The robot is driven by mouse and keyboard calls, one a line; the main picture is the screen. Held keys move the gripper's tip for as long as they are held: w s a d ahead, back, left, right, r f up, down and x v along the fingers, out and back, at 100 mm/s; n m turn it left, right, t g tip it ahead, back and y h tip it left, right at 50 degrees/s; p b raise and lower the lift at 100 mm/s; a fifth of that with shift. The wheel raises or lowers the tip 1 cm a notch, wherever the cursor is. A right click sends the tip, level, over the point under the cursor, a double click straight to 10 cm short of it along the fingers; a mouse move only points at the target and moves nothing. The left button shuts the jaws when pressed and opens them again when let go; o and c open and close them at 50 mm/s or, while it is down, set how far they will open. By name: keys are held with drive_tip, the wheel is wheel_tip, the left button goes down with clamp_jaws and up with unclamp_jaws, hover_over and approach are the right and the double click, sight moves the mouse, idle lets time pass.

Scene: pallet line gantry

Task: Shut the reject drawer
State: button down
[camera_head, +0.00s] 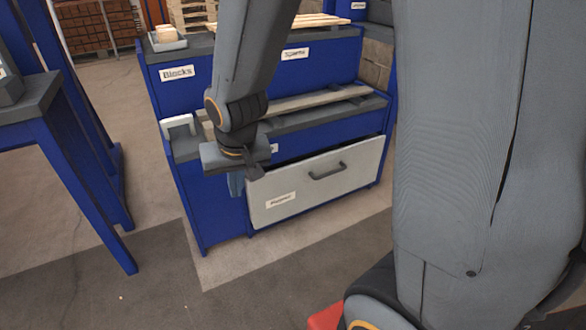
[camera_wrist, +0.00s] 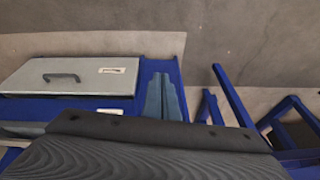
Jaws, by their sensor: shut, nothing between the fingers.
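The reject drawer (camera_head: 300,192) has a light grey front with a dark bar handle (camera_head: 327,171) and a white label. It sits low in the blue cabinet (camera_head: 218,205). A dark gap shows along its top edge, so its front appears to stand out from the cabinet. In the wrist view the drawer front (camera_wrist: 30,75) lies at the left, with its handle (camera_wrist: 62,77). My gripper (camera_head: 236,188) is at the drawer's left end, pointing down. Its blue-grey fingers (camera_wrist: 163,98) are together and empty, beside the drawer's end. I cannot tell whether they touch it.
A blue-legged table (camera_head: 60,150) stands at the left. Above the drawer are a shelf with wooden boards (camera_head: 310,101) and an upper shelf labelled "Blocks" (camera_head: 178,73). The floor (camera_head: 200,295) in front of the cabinet is clear. My arm covers the right side.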

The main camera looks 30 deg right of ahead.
drive_tip(key=w+d+f+m+t, duration=0.2)
drive_tip(key=w+d+f+m, duration=0.1)
drive_tip(key=w+d+f, duration=0.4)
drive_tip(key=m+t+b, duration=0.5)
drive_tip(key=m+t, duration=0.4)
drive_tip(key=m, duration=0.5)
approach(296, 169)
drive_tip(key=b+x, duration=0.2)
drive_tip(key=x, duration=0.1)
drive_tip(key=b+x, duration=0.2)
drive_tip(key=shift+s+d+f, duration=0.1)
drive_tip(key=shift+f, duration=0.2)
drive_tip(key=shift+w+r+b, duration=0.1)
drive_tip(key=shift+w+b, duration=0.25)
drive_tip(key=shift+w, duration=0.3)
drive_tip(key=shift+w, duration=0.1)
